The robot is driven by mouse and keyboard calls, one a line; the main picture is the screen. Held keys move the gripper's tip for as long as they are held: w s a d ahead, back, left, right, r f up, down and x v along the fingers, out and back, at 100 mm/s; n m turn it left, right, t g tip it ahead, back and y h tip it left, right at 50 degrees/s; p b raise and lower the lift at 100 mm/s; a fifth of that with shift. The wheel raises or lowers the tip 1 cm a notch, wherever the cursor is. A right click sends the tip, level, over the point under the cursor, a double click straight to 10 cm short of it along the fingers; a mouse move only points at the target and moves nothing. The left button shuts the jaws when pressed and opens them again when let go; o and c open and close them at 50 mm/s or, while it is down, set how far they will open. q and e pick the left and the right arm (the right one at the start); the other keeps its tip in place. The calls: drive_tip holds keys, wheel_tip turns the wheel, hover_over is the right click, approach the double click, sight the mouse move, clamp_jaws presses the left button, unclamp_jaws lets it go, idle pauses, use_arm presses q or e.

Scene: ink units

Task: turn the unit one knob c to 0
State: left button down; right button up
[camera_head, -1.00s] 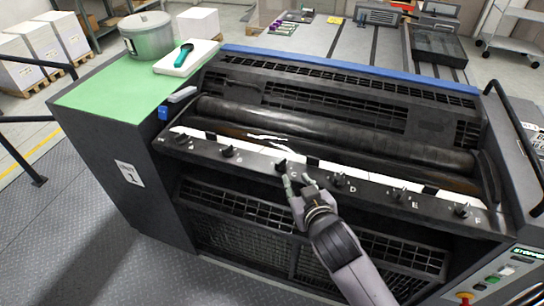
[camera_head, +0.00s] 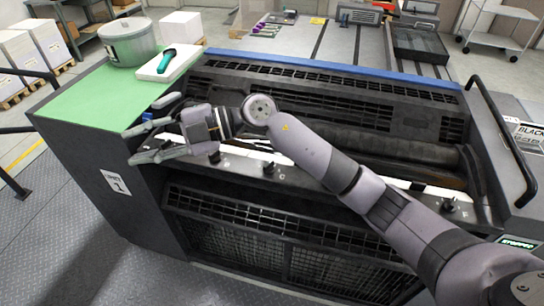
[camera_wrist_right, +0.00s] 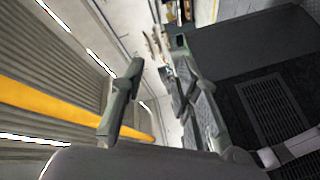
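Unit one is the dark machine with a "1" plate (camera_head: 116,183) on its left side panel. Its knob c (camera_head: 268,167) is a small black knob on the front rail, with the letter C beside it. It is uncovered and nothing touches it; its pointer angle is too small to read. My right gripper (camera_head: 143,132) is left of knob c, over the rail's left end, with its fingers spread and empty. In the right wrist view its two fingers (camera_wrist_right: 160,75) are apart with nothing between them. My left gripper is not in view.
Knob B (camera_head: 214,157) is just right of my fingers; knob F (camera_head: 450,203) is at the right end. My right arm crosses above the rail and hides part of it.

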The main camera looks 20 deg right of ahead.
drive_tip(key=w+d+f+h, duration=0.3)
drive_tip(key=d+f+h, duration=0.2)
drive_tip(key=d+h, duration=0.15)
wheel_tip(320, 180, up, 3)
drive_tip(key=m+h, duration=0.5)
drive_tip(key=h, duration=0.6)
hover_over(272, 160)
drive_tip(key=shift+g+y, duration=0.25)
drive_tip(key=shift+g, duration=0.15)
wheel_tip(272, 160, down, 17)
drive_tip(key=p, duration=0.4)
drive_tip(key=shift+f, duration=0.1)
drive_tip(key=shift+c, duration=0.5)
clamp_jaws()
